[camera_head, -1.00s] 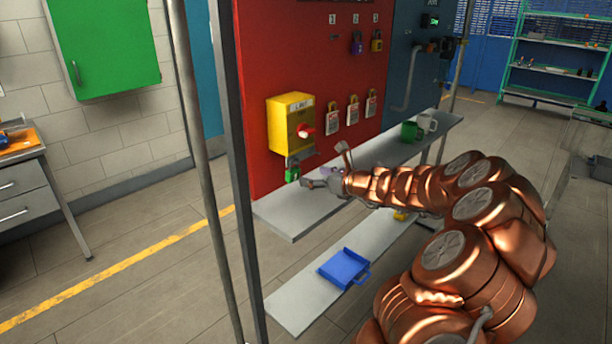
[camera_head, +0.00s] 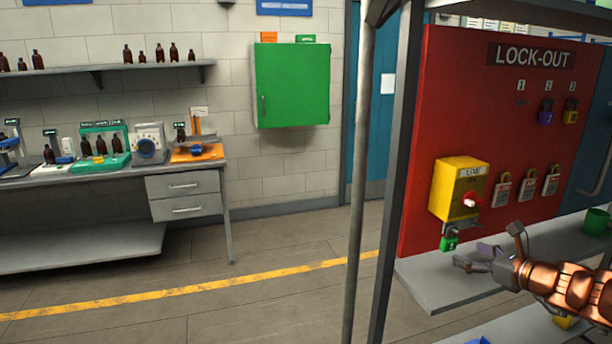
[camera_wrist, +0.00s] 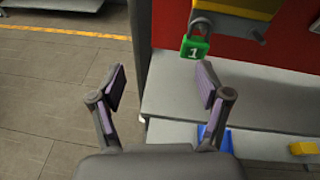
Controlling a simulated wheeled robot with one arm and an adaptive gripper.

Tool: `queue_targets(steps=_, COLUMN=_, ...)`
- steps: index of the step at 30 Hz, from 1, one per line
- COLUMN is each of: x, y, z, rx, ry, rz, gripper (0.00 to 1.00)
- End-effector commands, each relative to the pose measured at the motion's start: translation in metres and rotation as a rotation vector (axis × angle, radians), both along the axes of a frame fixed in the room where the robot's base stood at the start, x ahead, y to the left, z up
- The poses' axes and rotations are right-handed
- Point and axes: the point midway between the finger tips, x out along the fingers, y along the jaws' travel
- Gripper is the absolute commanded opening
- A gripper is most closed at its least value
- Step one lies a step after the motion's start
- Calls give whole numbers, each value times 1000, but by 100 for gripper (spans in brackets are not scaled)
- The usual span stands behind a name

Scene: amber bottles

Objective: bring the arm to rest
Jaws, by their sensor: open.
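My gripper (camera_head: 484,258) is at the right of the head view, just in front of the upper grey shelf below the red lock-out board (camera_head: 430,130). In the wrist view my gripper (camera_wrist: 162,88) has its two fingers spread wide with nothing between them. A green padlock (camera_head: 449,238) marked 1 hangs under the yellow switch box (camera_head: 458,188). In the wrist view the green padlock (camera_wrist: 195,47) is beyond the fingers, apart from them. My copper arm reaches in from the right edge of the head view.
The grey shelf (camera_head: 425,285) and a metal post (camera_head: 395,190) are close to my gripper. A green mug (camera_head: 596,222) stands on the shelf at right. A blue tray (camera_wrist: 216,138) and a yellow block (camera_wrist: 303,148) lie lower down. Open floor (camera_head: 270,305) lies left, before a bench with amber bottles.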

Motion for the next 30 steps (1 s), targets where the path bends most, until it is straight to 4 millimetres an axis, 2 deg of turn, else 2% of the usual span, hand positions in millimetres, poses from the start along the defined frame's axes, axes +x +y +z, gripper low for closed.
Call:
queue_targets(steps=1, x=1, y=29, z=6, rx=-58, ry=-6, rz=75, gripper=76)
queue_targets(steps=3, x=-2, y=71, z=10, rx=-151, ry=-16, rz=195, gripper=76)
queue_targets(steps=8, x=-27, y=167, z=14, rx=-382, ry=-50, rz=492, gripper=76)
queue_targets(steps=9, x=-37, y=191, z=13, rx=-442, ry=-59, rz=572, gripper=76)
queue_targets(steps=12, x=-69, y=243, z=6, rx=-594, ry=-87, rz=780, gripper=76)
queue_targets(steps=15, x=-108, y=284, z=-5, rx=-747, ry=-116, rz=986, gripper=76)
queue_targets(steps=18, x=-152, y=312, z=-19, rx=-889, ry=-142, rz=1194, gripper=76)
queue_targets(steps=22, x=-208, y=329, z=-36, rx=-1061, ry=-172, rz=1453, gripper=76)
queue_targets(steps=26, x=-263, y=327, z=-54, rx=-1217, ry=-188, rz=1706, gripper=76)
queue_targets(steps=30, x=-316, y=307, z=-67, rx=-1359, ry=-187, rz=1965, gripper=76)
